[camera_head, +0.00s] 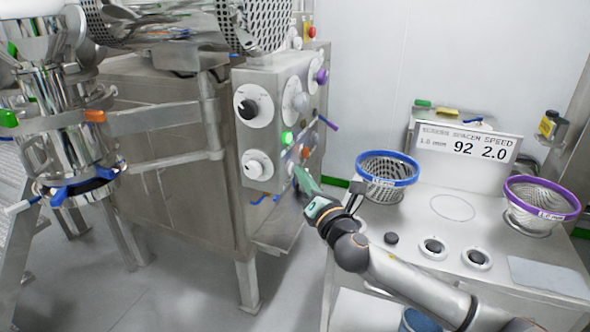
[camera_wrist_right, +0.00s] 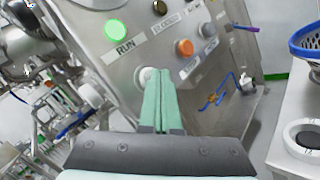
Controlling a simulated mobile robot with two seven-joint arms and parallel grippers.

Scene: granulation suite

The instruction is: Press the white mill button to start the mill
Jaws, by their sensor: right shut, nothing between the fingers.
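The steel control panel (camera_head: 268,100) stands left of centre in the head view, with knobs and lit buttons on its face. In the right wrist view, a white button (camera_wrist_right: 141,76) sits below the green RUN light (camera_wrist_right: 117,29), partly hidden behind my fingers. My right gripper (camera_head: 301,174) is shut and empty, with its green fingers pointing at the lower part of the panel. In the right wrist view the fingertips (camera_wrist_right: 159,71) overlap the right side of the white button. I cannot tell whether they touch it. My left gripper is not in view.
An orange button (camera_wrist_right: 184,47) and other small controls sit right of the fingers. A bench (camera_head: 405,210) at right carries a blue-rimmed basket (camera_head: 387,168), a purple-rimmed basket (camera_head: 541,202) and a display (camera_head: 468,146). Steel machinery (camera_head: 65,120) fills the left.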

